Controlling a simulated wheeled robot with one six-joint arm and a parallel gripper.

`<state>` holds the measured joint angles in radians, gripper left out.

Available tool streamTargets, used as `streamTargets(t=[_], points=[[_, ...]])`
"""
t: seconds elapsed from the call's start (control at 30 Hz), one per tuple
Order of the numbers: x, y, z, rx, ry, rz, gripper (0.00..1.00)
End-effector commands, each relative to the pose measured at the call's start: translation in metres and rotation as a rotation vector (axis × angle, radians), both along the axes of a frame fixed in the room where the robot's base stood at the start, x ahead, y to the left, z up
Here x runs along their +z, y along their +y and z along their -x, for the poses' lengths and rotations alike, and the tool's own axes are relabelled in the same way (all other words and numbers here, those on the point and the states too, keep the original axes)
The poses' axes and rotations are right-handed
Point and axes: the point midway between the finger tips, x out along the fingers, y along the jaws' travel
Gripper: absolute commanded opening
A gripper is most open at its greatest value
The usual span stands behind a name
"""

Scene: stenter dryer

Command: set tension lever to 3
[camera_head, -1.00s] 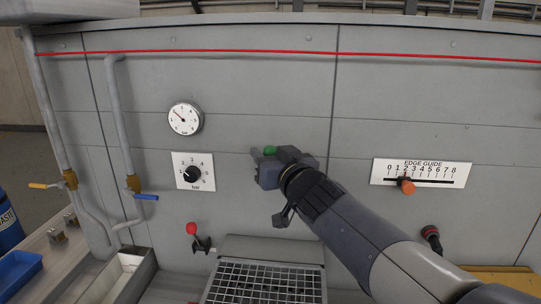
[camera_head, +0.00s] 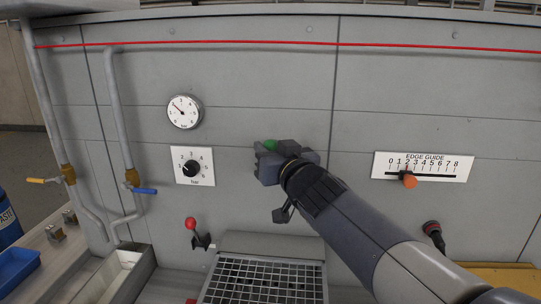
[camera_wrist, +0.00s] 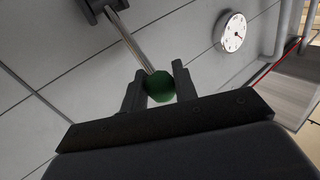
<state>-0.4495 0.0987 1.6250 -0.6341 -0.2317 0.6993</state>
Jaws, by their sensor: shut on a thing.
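The lever's green knob (camera_head: 270,145) shows at the tip of my gripper (camera_head: 262,160) in the head view, in front of the grey panel. In the wrist view the green knob (camera_wrist: 160,86) sits between the two dark fingers of my gripper (camera_wrist: 160,88), which is shut on it. A bare metal rod (camera_wrist: 134,42) runs from the knob up to a dark pivot block (camera_wrist: 103,8) on the panel. No scale or number for this lever shows; my gripper and arm cover that part of the panel in the head view.
Left of my gripper are a round gauge (camera_head: 184,111) and a bar dial (camera_head: 192,167). The edge guide scale (camera_head: 424,167) with an orange knob is at right. A red-knobbed lever (camera_head: 192,224) and a mesh grate (camera_head: 262,282) are below. Pipes with valves stand at far left.

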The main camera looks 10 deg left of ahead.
Motion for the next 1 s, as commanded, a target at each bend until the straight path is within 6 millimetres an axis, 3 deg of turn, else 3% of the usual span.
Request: streamTargets(t=[0.03, 1.0], points=[[-0.008, 0.000, 0.001, 0.001, -0.015, -0.001, 0.00], [-0.027, -0.001, 0.022, 0.001, -0.276, -0.017, 0.00]])
